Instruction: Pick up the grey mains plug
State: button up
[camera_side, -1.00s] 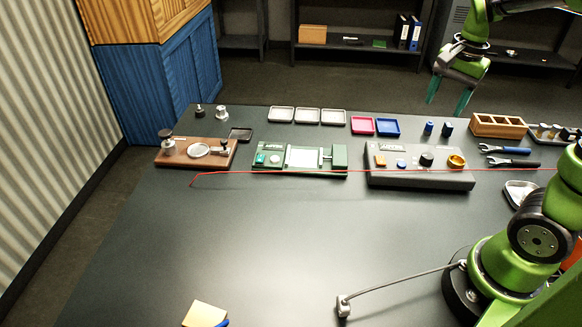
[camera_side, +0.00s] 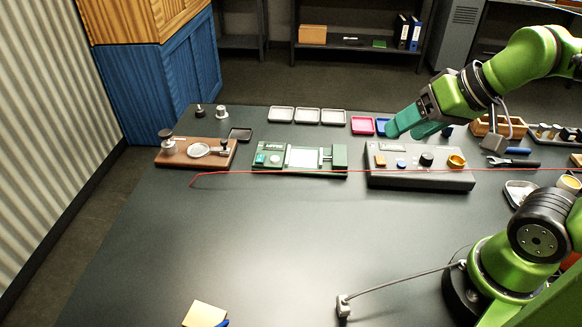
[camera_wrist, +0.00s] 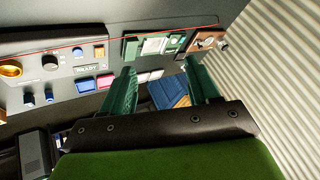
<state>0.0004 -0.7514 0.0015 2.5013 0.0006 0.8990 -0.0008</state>
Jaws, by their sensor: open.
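The grey mains plug (camera_side: 344,306) lies on the dark table near the front, at the end of a grey cable (camera_side: 400,283) that runs right to the base of my arm. My gripper (camera_side: 402,130) is high over the back of the table, far behind the plug, near the blue tray and the grey control box. Its teal fingers are apart and empty; the gap between them also shows in the wrist view (camera_wrist: 160,82). The plug is not in the wrist view.
A grey control box (camera_side: 420,180), a green fixture (camera_side: 300,160) and a brown board (camera_side: 190,153) stand across the table's back half. A thin red line (camera_side: 260,172) crosses in front. A yellow block (camera_side: 204,314) sits at the front edge. The middle front is clear.

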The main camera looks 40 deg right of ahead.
jog(key=shift+c, duration=0.9)
jog(key=g+h, duration=0.2)
jog(key=g, duration=0.5)
send_over(343, 297)
jog(key=s, duration=0.1)
notch_tip(343, 297, down, 8)
notch_tip(343, 297, down, 11)
jog(key=m, duration=0.2)
jog(key=shift+r+m, duration=0.15)
jog(key=shift+m, duration=0.25)
jog(key=f, duration=0.3)
jog(key=w+f, duration=0.1)
jog(key=f, duration=0.1)
jog(key=shift+f, duration=0.25)
